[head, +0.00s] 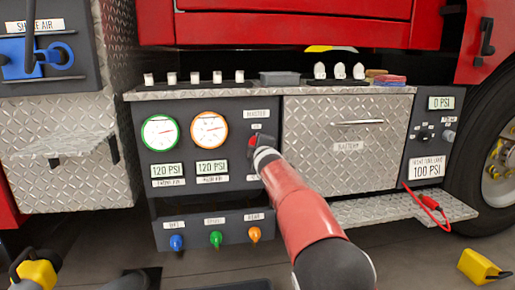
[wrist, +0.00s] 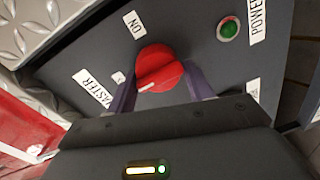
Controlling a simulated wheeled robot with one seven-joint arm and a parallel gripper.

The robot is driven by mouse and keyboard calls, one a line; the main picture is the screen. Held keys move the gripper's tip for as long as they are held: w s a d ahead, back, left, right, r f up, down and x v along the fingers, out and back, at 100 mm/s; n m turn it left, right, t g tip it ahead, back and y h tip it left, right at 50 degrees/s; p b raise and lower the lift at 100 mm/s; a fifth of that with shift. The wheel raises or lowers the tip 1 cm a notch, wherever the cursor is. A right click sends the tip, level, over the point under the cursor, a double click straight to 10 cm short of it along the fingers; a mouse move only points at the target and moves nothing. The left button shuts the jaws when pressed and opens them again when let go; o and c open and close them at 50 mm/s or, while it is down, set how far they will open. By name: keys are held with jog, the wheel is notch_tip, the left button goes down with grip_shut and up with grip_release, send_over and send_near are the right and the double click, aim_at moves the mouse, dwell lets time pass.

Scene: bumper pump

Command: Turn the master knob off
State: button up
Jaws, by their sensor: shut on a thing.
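The red master knob (wrist: 158,66) is on a dark panel in the wrist view, with its raised grip slanted and a pale mark at its lower left. The MASTER label (wrist: 92,88) is to its left and the ON label (wrist: 134,23) is above it. My gripper (wrist: 163,88) has one finger on each side of the knob and is shut on it. In the head view, my gripper (head: 259,143) is at the panel under the MASTER label (head: 256,113), and my arm and gripper hide most of the knob.
A green button (wrist: 228,29) with a POWER label is right of the knob. Two gauges (head: 160,132) and pressure displays are left of my gripper. Blue, green and orange knobs (head: 215,239) sit below. A diamond-plate BATTERY door (head: 348,170) is to the right.

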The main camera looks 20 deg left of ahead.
jog(key=o, duration=0.8)
jog(key=shift+w+d+r, duration=0.1)
jog(key=shift+d+r, duration=0.05)
jog(key=shift+r, duration=0.2)
jog(key=shift+o, duration=0.5)
jog(key=shift+f, duration=0.15)
jog(key=shift+f, duration=0.1)
jog(key=b+v, duration=0.3)
jog(key=v, duration=0.4)
jog(key=shift+s+d, duration=0.2)
jog(key=shift+s, duration=0.15)
